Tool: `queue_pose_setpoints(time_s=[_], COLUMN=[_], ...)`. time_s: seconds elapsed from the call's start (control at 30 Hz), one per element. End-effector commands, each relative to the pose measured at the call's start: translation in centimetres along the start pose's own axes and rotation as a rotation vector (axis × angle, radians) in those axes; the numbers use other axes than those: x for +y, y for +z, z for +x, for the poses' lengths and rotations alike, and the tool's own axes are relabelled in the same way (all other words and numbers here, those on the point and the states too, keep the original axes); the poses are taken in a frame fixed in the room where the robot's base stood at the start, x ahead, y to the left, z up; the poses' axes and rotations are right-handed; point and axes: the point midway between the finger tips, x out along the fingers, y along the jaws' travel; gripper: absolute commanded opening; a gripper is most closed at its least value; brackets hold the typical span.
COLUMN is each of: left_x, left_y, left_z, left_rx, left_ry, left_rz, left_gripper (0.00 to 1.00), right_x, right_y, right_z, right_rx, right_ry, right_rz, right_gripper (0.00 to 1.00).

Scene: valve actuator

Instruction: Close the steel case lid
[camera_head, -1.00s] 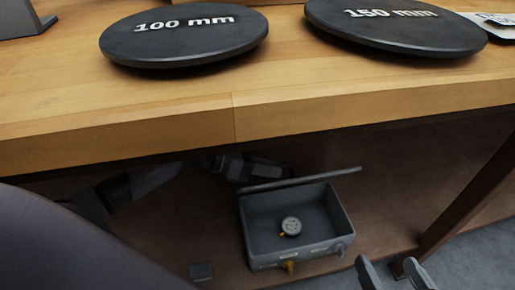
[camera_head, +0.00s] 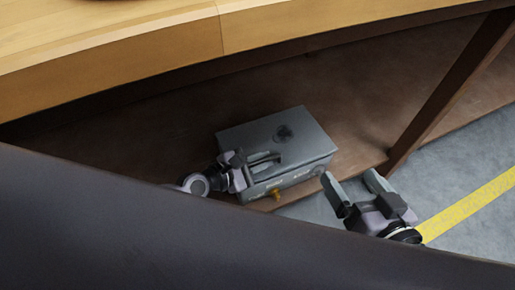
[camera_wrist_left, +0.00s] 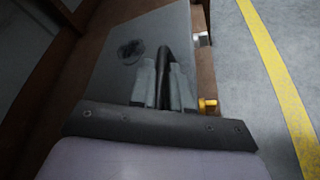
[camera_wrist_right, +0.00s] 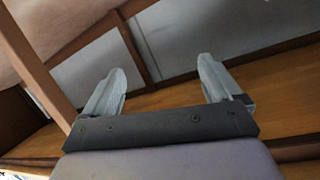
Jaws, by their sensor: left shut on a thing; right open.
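The grey steel case (camera_head: 308,172) stands on the brown lower shelf with its lid (camera_head: 262,130) lying down over it. A round dark mark shows on the lid, and the case's inside is hidden. My left gripper (camera_head: 272,162) is over the front left part of the lid. The left wrist view shows its fingers (camera_wrist_left: 164,72) shut on a dark bar (camera_wrist_left: 163,58) on the lid. A yellow-orange fitting (camera_head: 276,194) sticks out from the case front. My right gripper (camera_head: 353,182) is open and empty, to the right of the case and apart from it.
The wooden bench top (camera_head: 130,60) overhangs the shelf from above. A brown bench leg (camera_head: 440,95) stands right of the case, close to my right gripper. Grey floor (camera_head: 470,150) with a yellow line (camera_head: 475,202) lies to the right.

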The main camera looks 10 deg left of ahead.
Motion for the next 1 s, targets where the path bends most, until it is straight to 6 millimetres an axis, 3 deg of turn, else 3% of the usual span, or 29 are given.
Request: queue_pose_setpoints(time_s=[0.23,0.8,0.83,1.0], left_x=[-1.4,-1.8,-1.8,-1.7], left_y=[-1.3,-1.8,-1.8,-1.8], left_z=[0.5,0.6,0.6,0.6], left_rx=[0.001,0.005,0.005,0.004], left_ry=[0.031,0.039,0.039,0.04], left_rz=[0.085,0.11,0.11,0.11], left_gripper=[0.0,0.0,0.23,0.23], right_x=[0.5,0.7,0.7,0.7], right_y=[0.3,0.2,0.2,0.3], right_z=[-0.4,-0.8,-0.8,-0.7], right_rx=[0.023,0.029,0.029,0.028], right_ry=[0.019,0.025,0.025,0.026], right_rz=[-0.041,-0.061,-0.06,-0.059], right_gripper=[0.92,0.92,0.92,0.92])
